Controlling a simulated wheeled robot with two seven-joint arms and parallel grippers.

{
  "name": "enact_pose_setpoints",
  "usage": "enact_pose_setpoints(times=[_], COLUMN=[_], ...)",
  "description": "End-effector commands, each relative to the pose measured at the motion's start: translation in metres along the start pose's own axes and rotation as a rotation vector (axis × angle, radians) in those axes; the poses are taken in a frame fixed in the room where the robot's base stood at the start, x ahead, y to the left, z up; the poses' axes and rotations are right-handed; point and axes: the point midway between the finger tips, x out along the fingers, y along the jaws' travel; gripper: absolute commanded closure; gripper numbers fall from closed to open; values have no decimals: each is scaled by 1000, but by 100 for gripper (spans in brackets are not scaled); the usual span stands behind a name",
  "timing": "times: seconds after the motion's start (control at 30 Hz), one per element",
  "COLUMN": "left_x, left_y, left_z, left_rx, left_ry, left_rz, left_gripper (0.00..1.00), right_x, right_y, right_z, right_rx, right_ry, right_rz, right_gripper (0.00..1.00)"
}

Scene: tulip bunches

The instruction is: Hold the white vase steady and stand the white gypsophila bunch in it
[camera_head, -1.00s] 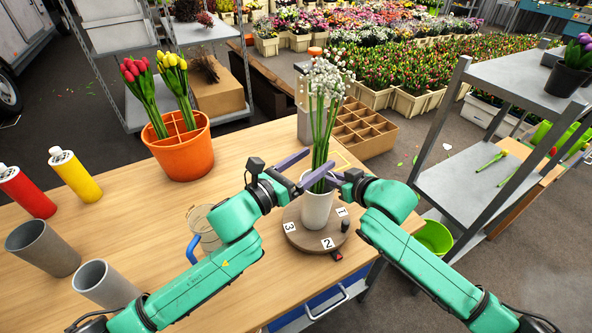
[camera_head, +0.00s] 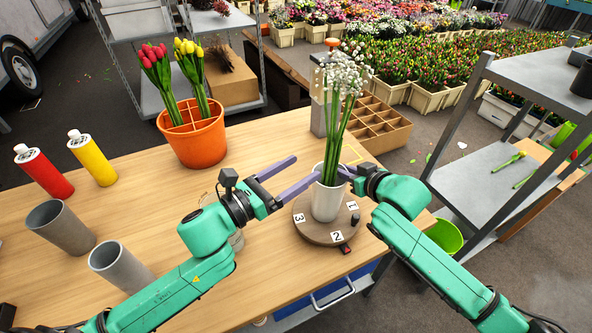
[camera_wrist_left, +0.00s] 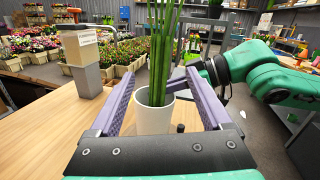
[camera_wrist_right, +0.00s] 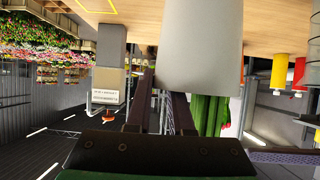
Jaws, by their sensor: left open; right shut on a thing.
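The white vase (camera_head: 326,203) stands upright on a round brown turntable (camera_head: 312,234). The white gypsophila bunch (camera_head: 345,75) stands in it, green stems inside the rim and flowers above, leaning slightly right. My right gripper (camera_head: 347,173) is shut on the vase's rim at its right side; the vase wall and stems show close up in the right wrist view (camera_wrist_right: 200,65). My left gripper (camera_head: 306,170) is open and empty, just left of the vase, fingers spread. In the left wrist view the vase (camera_wrist_left: 154,112) and stems appear between and beyond the fingers.
The turntable bears number cards. An orange bucket (camera_head: 195,141) holds red and yellow tulips. Two grey cups (camera_head: 115,262), red and yellow bottles (camera_head: 92,160) stand at left. A divided wooden crate (camera_head: 382,128) is behind. A metal shelf (camera_head: 495,190) stands at right.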

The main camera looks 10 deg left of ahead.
Motion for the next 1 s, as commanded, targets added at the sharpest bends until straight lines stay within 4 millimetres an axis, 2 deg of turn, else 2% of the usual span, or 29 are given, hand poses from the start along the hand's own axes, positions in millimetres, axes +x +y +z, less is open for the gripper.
enact_pose_setpoints(times=[0.03, 0.23, 0.27, 0.33, 0.83, 0.93, 1.0], left_x=[0, 0, 0, 0, 0, 0, 0], left_y=[0, 0, 0, 0, 0, 0, 0], left_z=[-1, -1, -1, -1, -1, -1, 0], left_rx=[0, 0, 0, 0, 0, 0, 0], left_ry=[0, 0, 0, 0, 0, 0, 0], left_rz=[0, 0, 0, 0, 0, 0, 0], left_gripper=[18, 18, 18, 18, 18, 18, 18], right_x=[2, 2, 2, 2, 1, -8, -22], right_y=[0, 0, 0, 0, 0, 1, 0], right_z=[11, 11, 11, 11, 10, 9, 8], right_rx=[3, 3, 3, 4, 3, 2, 1], right_ry=[-24, -24, -24, -24, -21, -19, -17], right_rz=[2, 2, 2, 2, 1, 2, 2], right_gripper=[100, 100, 72, 46, 45, 45, 45])
